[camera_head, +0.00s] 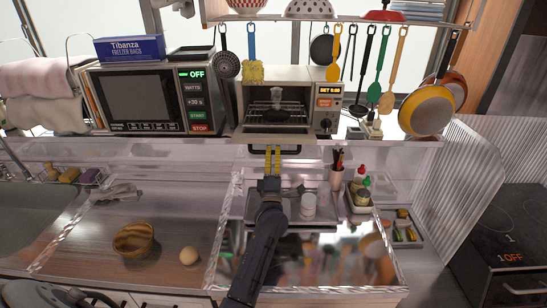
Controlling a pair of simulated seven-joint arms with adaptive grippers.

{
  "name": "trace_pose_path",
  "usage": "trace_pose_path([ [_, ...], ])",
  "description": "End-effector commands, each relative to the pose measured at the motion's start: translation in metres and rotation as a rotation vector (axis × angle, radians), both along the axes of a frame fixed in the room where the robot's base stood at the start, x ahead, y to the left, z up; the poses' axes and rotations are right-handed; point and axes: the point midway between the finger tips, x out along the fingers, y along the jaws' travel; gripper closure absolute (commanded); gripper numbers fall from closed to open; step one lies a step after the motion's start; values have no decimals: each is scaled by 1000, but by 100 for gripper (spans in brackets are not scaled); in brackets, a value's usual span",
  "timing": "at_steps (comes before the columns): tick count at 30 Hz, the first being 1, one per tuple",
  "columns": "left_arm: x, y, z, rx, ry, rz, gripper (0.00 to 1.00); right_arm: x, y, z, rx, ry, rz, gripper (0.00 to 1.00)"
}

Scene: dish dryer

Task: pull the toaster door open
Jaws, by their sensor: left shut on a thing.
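The toaster (325,97) is a silver toaster oven on the shelf, with an orange display and a knob on its right side. Its front shows a dark cavity with a wire rack inside. Its door (258,131) appears tilted down and outward, with the dark handle (290,149) at its lower front edge. My left gripper (272,152), with yellow fingers, reaches up from below and is shut on the handle. The fingers cover the middle of the handle. My right gripper is not in view.
A microwave (142,98) stands left of the toaster, with a blue freezer-bag box (130,48) on top. Utensils and pans (428,110) hang above and to the right. Below are a wooden bowl (134,239), a white cup (308,206) and several bottles.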

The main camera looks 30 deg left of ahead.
Motion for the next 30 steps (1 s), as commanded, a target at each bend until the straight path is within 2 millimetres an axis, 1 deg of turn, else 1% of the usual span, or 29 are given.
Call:
trace_pose_path([
  [1,-1,-1,5,-1,-3,0,100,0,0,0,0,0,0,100],
  [3,-2,-1,8,1,-2,0,100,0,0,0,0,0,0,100],
  [11,-2,-1,8,2,0,0,100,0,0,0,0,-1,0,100],
  [12,-2,-1,8,1,-1,-1,85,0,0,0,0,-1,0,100],
  [14,-2,-1,8,1,-1,-1,78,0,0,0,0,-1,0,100],
  [15,-2,-1,8,1,-1,-1,77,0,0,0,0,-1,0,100],
  [24,-3,-2,7,1,-1,-1,77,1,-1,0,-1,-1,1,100],
  [26,-6,-3,4,1,-1,-1,77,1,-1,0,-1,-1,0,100],
  [30,-20,-9,-7,0,2,-1,77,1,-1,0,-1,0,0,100],
])
